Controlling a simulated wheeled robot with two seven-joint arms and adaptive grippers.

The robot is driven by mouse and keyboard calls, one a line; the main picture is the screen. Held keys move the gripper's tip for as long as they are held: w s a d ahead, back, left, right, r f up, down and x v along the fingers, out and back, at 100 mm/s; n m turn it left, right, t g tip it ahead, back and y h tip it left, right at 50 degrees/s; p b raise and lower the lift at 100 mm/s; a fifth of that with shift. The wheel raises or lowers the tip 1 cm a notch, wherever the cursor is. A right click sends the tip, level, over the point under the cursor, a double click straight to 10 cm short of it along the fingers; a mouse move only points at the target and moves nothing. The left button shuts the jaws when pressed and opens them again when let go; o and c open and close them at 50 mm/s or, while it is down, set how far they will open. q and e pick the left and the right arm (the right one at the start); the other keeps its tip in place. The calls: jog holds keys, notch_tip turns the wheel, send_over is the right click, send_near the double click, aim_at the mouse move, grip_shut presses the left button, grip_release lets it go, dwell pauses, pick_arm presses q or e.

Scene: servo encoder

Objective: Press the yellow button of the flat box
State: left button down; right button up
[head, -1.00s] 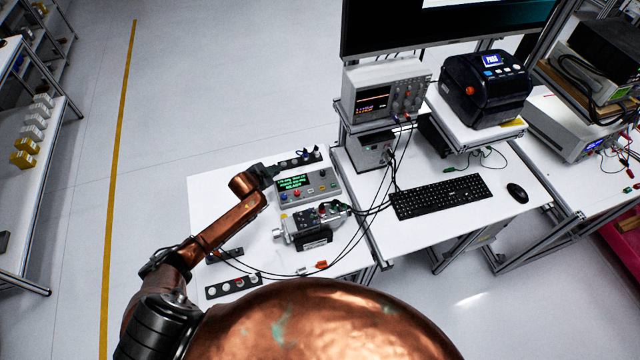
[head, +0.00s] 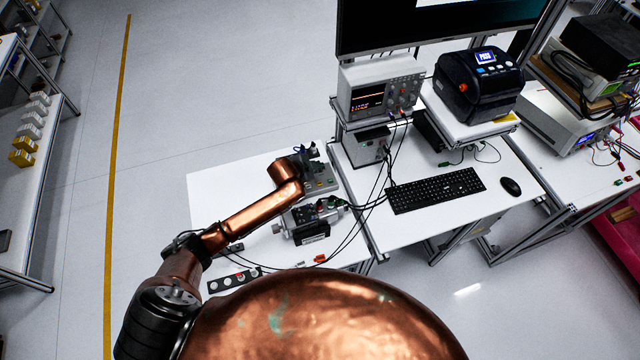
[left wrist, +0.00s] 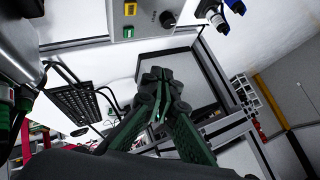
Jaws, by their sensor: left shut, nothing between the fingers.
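The flat grey box (head: 326,186) lies on the white table in the head view. My left arm and gripper hide most of it, including its display. In the left wrist view part of the box (left wrist: 149,28) shows at the top edge, with the yellow button (left wrist: 130,9) beside a black knob (left wrist: 168,18). My left gripper (head: 306,152) is over the box in the head view. Its green-black fingers (left wrist: 160,92) are shut and empty in the left wrist view, apart from the button in that picture. My right gripper is not in view.
A metal device (head: 309,222) with cables stands in front of the box. A black strip with round buttons (head: 234,281) lies near the table's front. To the right are an oscilloscope (head: 372,88), a keyboard (head: 436,190) and a mouse (head: 510,187). The table's left part is clear.

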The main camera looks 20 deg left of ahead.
pick_arm(q)
jog(key=b, duration=0.7)
send_over(319, 185)
notch_tip(319, 185, down, 7)
jog(key=shift+r, duration=0.1)
jog(key=shift+w+f, duration=0.1)
jog(key=shift+f, duration=0.85)
jog(key=shift+f, duration=0.1)
jog(key=shift+a+f, duration=0.1)
jog(key=shift+f, duration=0.2)
jog(key=shift+f+b, duration=0.35)
jog(key=shift+f, duration=0.15)
dwell(0.7)
dwell(0.3)
jog(key=shift+r+p, duration=0.9)
jog(key=shift+p, duration=0.1)
